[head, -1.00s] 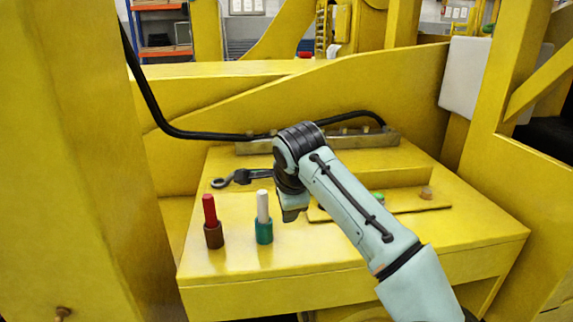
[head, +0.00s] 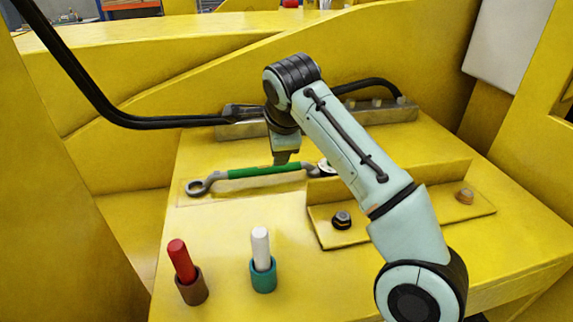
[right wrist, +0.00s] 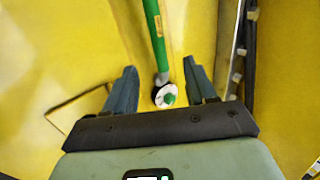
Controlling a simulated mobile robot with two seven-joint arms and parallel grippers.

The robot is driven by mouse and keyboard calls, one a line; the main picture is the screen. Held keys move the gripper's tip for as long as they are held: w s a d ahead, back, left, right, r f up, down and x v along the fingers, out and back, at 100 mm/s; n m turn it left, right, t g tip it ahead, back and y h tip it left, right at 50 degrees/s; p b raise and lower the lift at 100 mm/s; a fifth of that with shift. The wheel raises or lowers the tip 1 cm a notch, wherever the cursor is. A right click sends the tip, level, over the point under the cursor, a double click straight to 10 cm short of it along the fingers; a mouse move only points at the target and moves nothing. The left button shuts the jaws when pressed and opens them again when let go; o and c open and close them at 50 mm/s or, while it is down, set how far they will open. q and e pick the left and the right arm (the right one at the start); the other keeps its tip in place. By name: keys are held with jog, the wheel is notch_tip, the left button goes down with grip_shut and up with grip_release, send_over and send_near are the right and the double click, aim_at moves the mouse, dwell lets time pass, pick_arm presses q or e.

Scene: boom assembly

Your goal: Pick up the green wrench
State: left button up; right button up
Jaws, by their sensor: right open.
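The green wrench (head: 265,171) lies on the yellow table, with a green handle and a grey ring at its left end. Its right end is partly hidden by my right arm. My right gripper (head: 285,158) points down at the wrench's handle, right of its middle. In the right wrist view, the two fingers of my right gripper (right wrist: 160,88) are apart. The green wrench (right wrist: 154,35) runs between them, its near end with a white disc lying between the fingertips. Nothing is gripped, and I cannot tell the height gap. My left gripper is out of view.
A red peg in a brown holder (head: 188,275) and a white peg in a teal holder (head: 262,262) stand at the front left. A yellow bracket (head: 400,219) with bolts is at the right. A black hose (head: 100,112) and a metal rail (head: 390,113) lie behind.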

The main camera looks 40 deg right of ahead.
jog(key=b, duration=0.1)
send_near(271, 167)
jog(key=f, duration=0.1)
jog(key=w+d+f, duration=0.1)
jog(key=f, duration=0.1)
jog(key=shift+d, duration=0.15)
jog(key=shift+w+d+f, duration=0.15)
jog(key=shift+w+f, duration=0.2)
jog(key=shift+f, duration=0.1)
jog(key=x, duration=0.5)
jog(key=shift+w+a+b, duration=0.2)
jog(key=shift+a+b, duration=0.1)
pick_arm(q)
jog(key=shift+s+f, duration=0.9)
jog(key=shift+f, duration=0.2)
pick_arm(e)
grip_shut()
jog(key=shift+r, duration=0.15)
